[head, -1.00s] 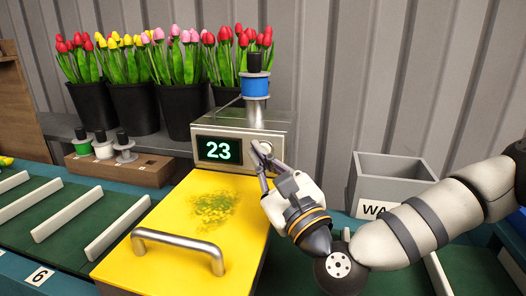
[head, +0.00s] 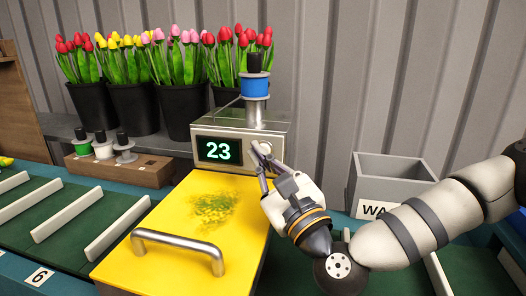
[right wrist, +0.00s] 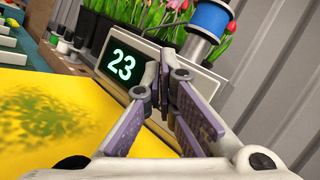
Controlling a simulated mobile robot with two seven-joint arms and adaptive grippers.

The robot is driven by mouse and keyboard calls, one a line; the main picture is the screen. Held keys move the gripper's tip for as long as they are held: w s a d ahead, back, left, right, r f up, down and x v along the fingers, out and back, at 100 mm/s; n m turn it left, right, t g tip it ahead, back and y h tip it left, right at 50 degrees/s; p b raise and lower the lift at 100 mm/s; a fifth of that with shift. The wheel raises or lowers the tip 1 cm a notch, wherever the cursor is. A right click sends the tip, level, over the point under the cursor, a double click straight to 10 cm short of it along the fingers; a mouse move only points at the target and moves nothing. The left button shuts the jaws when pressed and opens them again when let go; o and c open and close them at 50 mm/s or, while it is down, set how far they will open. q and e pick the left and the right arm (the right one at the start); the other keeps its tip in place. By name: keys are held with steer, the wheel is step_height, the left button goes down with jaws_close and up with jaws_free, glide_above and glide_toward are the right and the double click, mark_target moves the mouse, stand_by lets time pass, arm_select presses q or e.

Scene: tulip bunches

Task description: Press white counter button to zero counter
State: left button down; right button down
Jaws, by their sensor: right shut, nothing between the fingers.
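The counter box (head: 284,128) stands behind the yellow cover and its dark display (head: 218,150) reads 23 in green. It also shows in the right wrist view, where the display (right wrist: 124,63) reads 23 too. The white round button (head: 267,146) is on the box's front, right of the display, partly covered by my fingers. My right gripper (head: 259,152) is shut and empty, its fingertips at the box front by the button. I cannot tell whether they touch it. In the right wrist view the gripper (right wrist: 160,80) hides the button. My left gripper is not in view.
A blue spool (head: 256,87) stands on a post on the box. The yellow cover (head: 165,215) has a metal handle (head: 180,245). A grey bin (head: 392,170) is at the right. Black tulip buckets (head: 135,108) stand behind, with small spools on a wooden block (head: 120,168).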

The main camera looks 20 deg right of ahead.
steer(key=shift+w+d, duration=0.25)
steer(key=shift+w, duration=0.1)
steer(key=shift+w+d, duration=0.25)
steer(key=shift+w, duration=0.1)
stand_by(0.7)
stand_by(0.4)
steer(key=shift+s+a, duration=0.5)
steer(key=shift+s, duration=0.2)
steer(key=shift+s+a, duration=0.7)
steer(key=shift+s, duration=0.35)
steer(key=shift+s+a, duration=0.7)
steer(key=shift+s, duration=0.3)
